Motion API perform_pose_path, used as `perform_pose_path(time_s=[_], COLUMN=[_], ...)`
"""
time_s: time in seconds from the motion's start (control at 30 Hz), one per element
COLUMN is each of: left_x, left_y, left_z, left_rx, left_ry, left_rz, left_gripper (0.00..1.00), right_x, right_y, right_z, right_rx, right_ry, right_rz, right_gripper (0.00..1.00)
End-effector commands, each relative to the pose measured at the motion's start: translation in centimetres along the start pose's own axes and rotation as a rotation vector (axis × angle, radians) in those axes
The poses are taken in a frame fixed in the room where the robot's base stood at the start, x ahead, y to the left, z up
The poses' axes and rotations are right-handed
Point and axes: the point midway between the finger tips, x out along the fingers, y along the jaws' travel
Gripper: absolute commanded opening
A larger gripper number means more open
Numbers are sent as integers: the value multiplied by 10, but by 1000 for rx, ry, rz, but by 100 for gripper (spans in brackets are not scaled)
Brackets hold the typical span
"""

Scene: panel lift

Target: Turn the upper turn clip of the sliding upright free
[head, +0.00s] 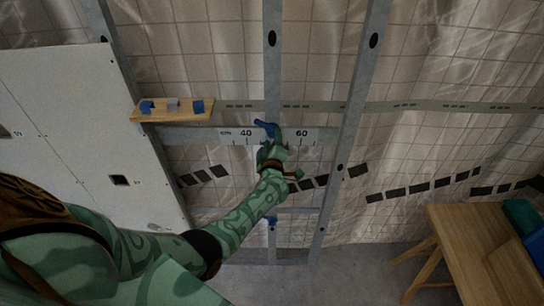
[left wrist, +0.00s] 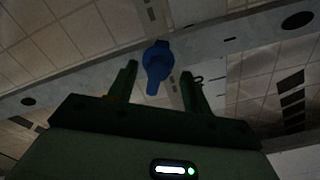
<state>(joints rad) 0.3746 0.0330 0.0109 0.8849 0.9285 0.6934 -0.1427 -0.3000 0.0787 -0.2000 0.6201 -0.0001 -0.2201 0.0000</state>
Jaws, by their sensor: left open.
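The sliding upright (head: 272,70) is a grey metal stud standing between two other studs in the head view. The upper turn clip (head: 265,127) is blue and sits on it just above the ruler. In the left wrist view the clip (left wrist: 157,65) lies ahead of and between the fingertips, its tail pointing toward the gripper. My left gripper (head: 272,150) is open just below the clip; its two fingers (left wrist: 158,80) stand apart on either side of the clip's tail. Contact cannot be told. A lower blue clip (head: 271,222) shows further down the upright. My right gripper is not in view.
A ruler (head: 220,136) with marks 40 and 60 crosses the studs. A wooden shelf (head: 172,117) with small blue and grey blocks is at its left. White panels (head: 70,100) cover the left side. A wooden table (head: 470,235) stands at lower right. Floor between is clear.

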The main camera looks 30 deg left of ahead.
Motion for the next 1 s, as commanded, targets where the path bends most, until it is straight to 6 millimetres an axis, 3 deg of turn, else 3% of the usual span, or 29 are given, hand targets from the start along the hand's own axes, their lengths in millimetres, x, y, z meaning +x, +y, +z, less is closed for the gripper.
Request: perform_pose_path(time_s=[0.03, 0.2, 0.4, 0.5, 0.7, 1.0], left_x=[-14, -63, -109, -123, -133, -133], left_y=[6, 6, 3, 0, 0, 0], left_z=[-3, -3, -2, 1, 0, 0], left_rx=[1, 0, 0, -1, 1, 1], left_ry=[-3, -4, -2, -1, 0, 0], left_rz=[-3, -3, -3, -1, 0, 0], left_gripper=[49, 49, 49, 49, 49, 49], right_x=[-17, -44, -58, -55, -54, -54], right_y=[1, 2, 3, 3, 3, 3], right_z=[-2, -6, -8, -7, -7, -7], right_rx=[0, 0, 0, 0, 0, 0], right_ry=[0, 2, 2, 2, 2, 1], right_rz=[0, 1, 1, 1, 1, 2], right_gripper=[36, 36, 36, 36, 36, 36])
